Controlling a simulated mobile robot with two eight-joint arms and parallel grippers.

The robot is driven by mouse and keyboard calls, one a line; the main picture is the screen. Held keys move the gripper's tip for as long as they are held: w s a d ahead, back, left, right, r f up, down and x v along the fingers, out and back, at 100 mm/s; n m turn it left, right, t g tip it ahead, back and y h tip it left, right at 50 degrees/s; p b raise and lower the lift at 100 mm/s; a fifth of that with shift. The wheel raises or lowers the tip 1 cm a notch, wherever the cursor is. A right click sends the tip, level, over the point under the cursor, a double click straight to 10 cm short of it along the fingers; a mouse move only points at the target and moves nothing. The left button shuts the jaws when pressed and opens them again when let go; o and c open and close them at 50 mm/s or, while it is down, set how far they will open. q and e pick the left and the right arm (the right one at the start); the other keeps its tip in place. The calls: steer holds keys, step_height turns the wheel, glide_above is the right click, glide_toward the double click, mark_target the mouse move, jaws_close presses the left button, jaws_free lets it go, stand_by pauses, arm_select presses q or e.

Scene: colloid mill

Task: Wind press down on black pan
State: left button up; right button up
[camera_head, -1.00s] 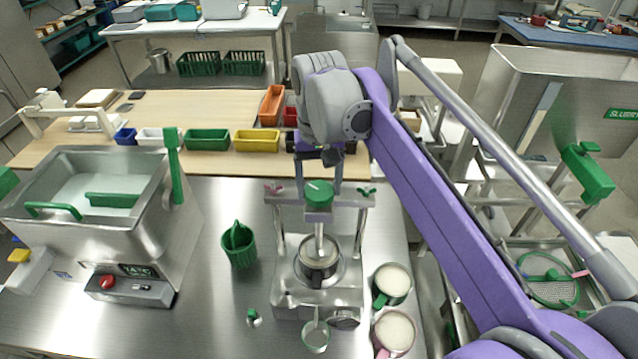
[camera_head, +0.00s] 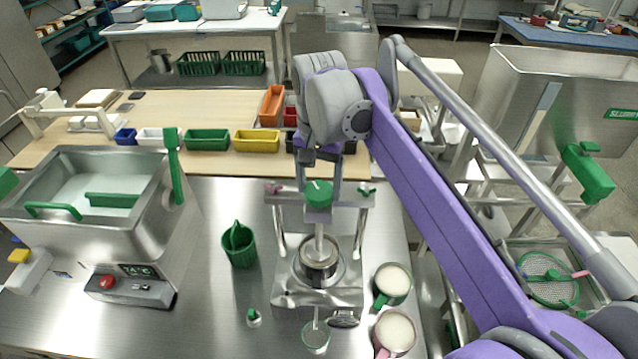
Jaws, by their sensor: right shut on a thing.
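The press is a metal frame (camera_head: 350,200) with a crossbar, a green knob (camera_head: 318,194) on top and a vertical screw running down its middle. The black pan (camera_head: 319,262) sits under the screw on the press base, and the screw's lower end reaches into it. My right gripper (camera_head: 319,180) comes down from above, behind the crossbar, with its jaws shut on the green knob; the fingertips are partly hidden. My left gripper is not in view.
Two mugs of pale contents, one green (camera_head: 392,284) and one pink (camera_head: 394,333), stand right of the press. A green cup (camera_head: 239,244) and a steel bath (camera_head: 90,215) stand left. A small glass (camera_head: 315,337) is in front.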

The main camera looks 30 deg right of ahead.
mark_target(319, 190)
steer(key=o, duration=1.3)
steer(key=shift+r, duration=0.15)
step_height(319, 190, up, 11)
steer(key=shift+f+p, duration=0.2)
steer(key=shift+p, duration=0.15)
